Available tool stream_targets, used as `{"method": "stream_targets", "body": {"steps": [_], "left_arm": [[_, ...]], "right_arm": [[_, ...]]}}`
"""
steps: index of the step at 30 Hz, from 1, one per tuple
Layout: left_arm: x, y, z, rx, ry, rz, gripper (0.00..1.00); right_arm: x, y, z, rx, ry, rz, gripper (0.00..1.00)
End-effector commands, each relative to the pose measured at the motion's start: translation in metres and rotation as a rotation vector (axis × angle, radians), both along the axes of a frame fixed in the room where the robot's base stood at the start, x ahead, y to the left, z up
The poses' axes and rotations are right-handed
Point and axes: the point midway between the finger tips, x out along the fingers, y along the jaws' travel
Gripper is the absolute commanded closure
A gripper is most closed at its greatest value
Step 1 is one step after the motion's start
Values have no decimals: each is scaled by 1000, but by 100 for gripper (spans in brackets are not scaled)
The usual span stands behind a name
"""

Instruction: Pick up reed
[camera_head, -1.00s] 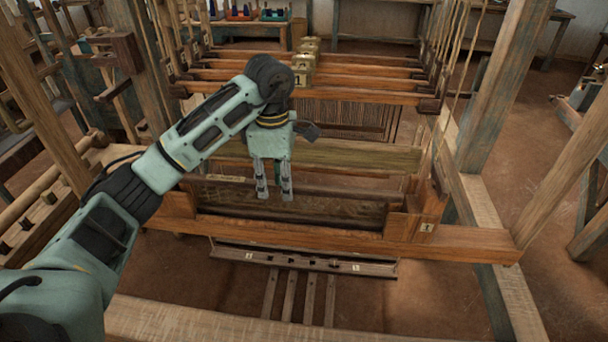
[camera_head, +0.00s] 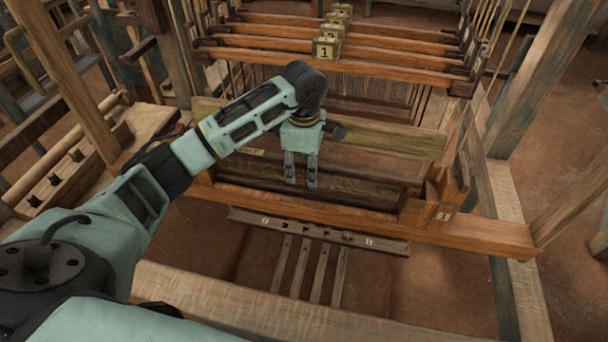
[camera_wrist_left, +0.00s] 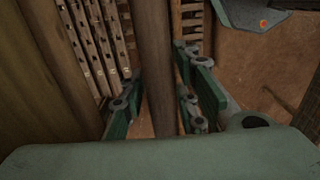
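My left gripper (camera_head: 300,184) points down over the loom's front frame, with its fingers spread. In the left wrist view, a dark brown bar (camera_wrist_left: 157,60) runs between the open fingers (camera_wrist_left: 163,102); I cannot tell whether either finger touches it. In the head view, dark wooden slats (camera_head: 375,163) lie behind the fingers, below a greenish-brown board (camera_head: 390,139). The reed seems to be among these dark slats, but I cannot tell it clearly from the frame. The gripper and arm hide part of them. My right gripper is not in view.
An orange-brown front beam (camera_head: 330,208) crosses below the gripper, with a numbered block (camera_head: 443,216) at its right. Treadles (camera_head: 310,265) lie lower down. Heddle bars (camera_head: 400,64) with numbered brass blocks (camera_head: 326,48) stand behind. A post (camera_head: 540,80) rises at right.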

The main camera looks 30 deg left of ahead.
Motion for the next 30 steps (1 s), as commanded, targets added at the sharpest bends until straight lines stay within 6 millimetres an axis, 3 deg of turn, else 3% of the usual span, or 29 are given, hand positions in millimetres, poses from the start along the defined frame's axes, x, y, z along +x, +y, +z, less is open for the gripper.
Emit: {"method": "stream_targets", "body": {"steps": [6,15,30], "left_arm": [[0,0,-1,-1,-1,0,74],[0,0,-1,-1,-1,0,100],[1,0,1,-1,-2,0,100]], "right_arm": [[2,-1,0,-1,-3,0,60],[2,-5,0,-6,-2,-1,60],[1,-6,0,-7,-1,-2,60]]}}
